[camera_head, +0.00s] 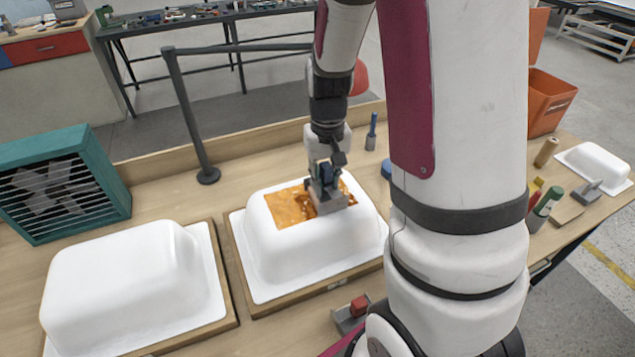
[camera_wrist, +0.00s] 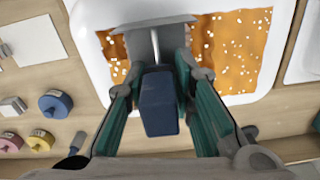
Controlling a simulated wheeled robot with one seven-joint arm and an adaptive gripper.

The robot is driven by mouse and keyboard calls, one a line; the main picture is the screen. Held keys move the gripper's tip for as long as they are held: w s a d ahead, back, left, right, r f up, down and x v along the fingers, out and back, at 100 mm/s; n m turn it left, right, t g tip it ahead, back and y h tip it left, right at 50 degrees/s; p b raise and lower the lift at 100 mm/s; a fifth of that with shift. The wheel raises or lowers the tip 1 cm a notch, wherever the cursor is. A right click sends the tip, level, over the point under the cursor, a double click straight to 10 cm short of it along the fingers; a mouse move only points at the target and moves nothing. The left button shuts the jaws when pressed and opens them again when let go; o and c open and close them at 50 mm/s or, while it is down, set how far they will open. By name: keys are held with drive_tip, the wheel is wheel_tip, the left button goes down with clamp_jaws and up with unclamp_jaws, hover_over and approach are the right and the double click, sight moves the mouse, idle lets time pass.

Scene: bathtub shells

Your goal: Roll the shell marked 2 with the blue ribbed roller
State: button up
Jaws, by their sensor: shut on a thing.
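A white bathtub shell (camera_head: 275,265) sits upside down on a wooden board in the middle of the bench. Its top has an orange, wet-looking patch (camera_head: 290,207); the patch (camera_wrist: 228,62) shows white flecks in the wrist view. My gripper (camera_head: 325,178) is over this shell. In the wrist view my gripper (camera_wrist: 160,85) is shut on a dark blue handle (camera_wrist: 160,105). A grey metal head (camera_wrist: 150,42) at the handle's end lies over the patch, seemingly touching it. I cannot make out ribs on the tool. No number on the shells is readable.
A second white shell (camera_head: 125,275) stands at left, behind it a teal louvred box (camera_head: 60,185). A dark post (camera_head: 190,115) stands at the bench's back. A grey tool with a red block (camera_head: 357,306) lies in front. Blue (camera_wrist: 55,103), yellow (camera_wrist: 40,141) and pink pots show in the wrist view.

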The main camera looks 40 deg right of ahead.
sight(312, 199)
drive_tip(key=shift+s+d, duration=0.25)
drive_tip(key=shift+d, duration=0.95)
drive_tip(key=shift+s+d, duration=0.3)
drive_tip(key=shift+d, duration=0.9)
drive_tip(key=shift+s+d, duration=0.25)
drive_tip(key=shift+d, duration=0.95)
drive_tip(key=shift+a, duration=0.1)
drive_tip(key=shift+w+a+p, duration=0.2)
drive_tip(key=shift+a+p, duration=0.1)
drive_tip(key=shift+a, duration=0.5)
drive_tip(key=shift+w+a+p, duration=0.2)
drive_tip(key=shift+a+p, duration=0.05)
drive_tip(key=shift+a, duration=0.55)
drive_tip(key=shift+w+a+f+p, duration=0.1)
drive_tip(key=shift+w+a+p, duration=0.1)
drive_tip(key=shift+a, duration=1)
drive_tip(key=shift+w+a+p, duration=0.15)
drive_tip(key=shift+w+a, duration=0.05)
drive_tip(key=shift+a, duration=1)
drive_tip(key=shift+w+a+f+p, duration=0.1)
drive_tip(key=shift+w+a+p, duration=0.1)
drive_tip(key=shift+a, duration=1)
